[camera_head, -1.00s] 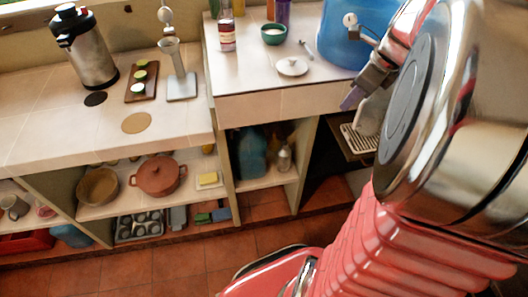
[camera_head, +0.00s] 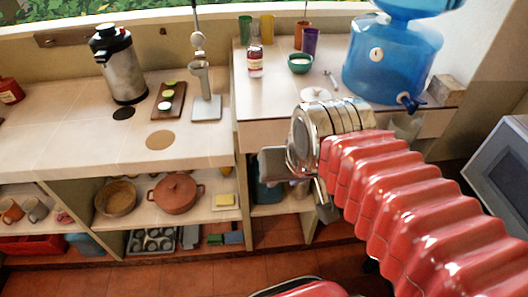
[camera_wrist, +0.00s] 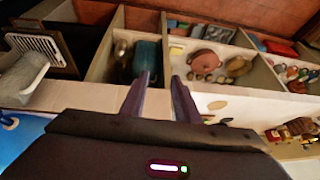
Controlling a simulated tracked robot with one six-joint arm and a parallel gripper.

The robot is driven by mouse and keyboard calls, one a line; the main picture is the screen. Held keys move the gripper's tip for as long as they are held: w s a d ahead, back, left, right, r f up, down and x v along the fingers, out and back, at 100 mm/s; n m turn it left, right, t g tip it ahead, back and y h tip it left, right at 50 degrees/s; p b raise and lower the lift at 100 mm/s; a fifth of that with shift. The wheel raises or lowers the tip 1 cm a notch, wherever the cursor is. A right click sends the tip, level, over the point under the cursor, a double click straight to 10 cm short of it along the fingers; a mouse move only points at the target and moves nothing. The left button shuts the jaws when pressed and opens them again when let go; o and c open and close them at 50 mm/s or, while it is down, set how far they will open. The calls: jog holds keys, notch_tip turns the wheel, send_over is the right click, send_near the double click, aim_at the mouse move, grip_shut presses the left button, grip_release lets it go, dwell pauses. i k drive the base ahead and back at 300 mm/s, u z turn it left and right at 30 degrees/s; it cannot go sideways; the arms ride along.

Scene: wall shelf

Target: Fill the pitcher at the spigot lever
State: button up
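The blue water jug (camera_head: 385,62) stands on the counter at the right in the head view. Its dark blue spigot (camera_head: 408,102) sticks out over the counter's front edge. A pale, see-through pitcher (camera_head: 405,126) is below the spigot, partly hidden by my arm. The pitcher (camera_wrist: 22,76) also shows at the left of the wrist view, beside a slotted drip tray (camera_wrist: 38,44). I cannot tell whether water runs or how full it is. My gripper (camera_wrist: 160,82) is open and empty, apart from the pitcher, pointing toward the lower shelves.
A white lid (camera_head: 316,95), a green bowl (camera_head: 300,63) and a bottle (camera_head: 255,62) stand on the counter left of the jug. A red pot (camera_head: 175,193) and a brown bowl (camera_head: 117,197) sit on the lower shelf. The floor (camera_head: 190,268) in front is clear.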

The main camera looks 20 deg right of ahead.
aim_at(414, 98)
jog(key=z, duration=1.05)
jog(key=k, duration=1.3)
jog(key=z, duration=0.3)
jog(key=i, duration=1.5)
jog(key=u, duration=0.35)
